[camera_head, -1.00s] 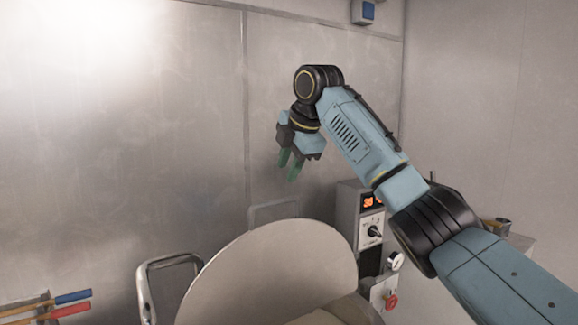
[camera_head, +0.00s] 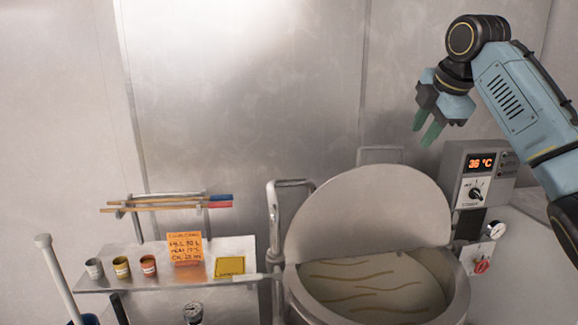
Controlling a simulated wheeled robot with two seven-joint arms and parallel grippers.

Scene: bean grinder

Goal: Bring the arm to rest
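My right arm comes in from the right edge, raised in front of the steel wall. Its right gripper (camera_head: 427,132) hangs down with two green fingers, a small gap between them and nothing held. It is above and apart from the raised round lid of the kettle. My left gripper is not in view.
A large kettle (camera_head: 464,300) with its lid (camera_head: 370,205) tilted up stands below the arm. Its control box (camera_head: 452,180) reads 36 °C. A shelf (camera_head: 130,252) at left holds small cups (camera_head: 121,267), an orange note (camera_head: 186,249) and a yellow pad (camera_head: 230,266).

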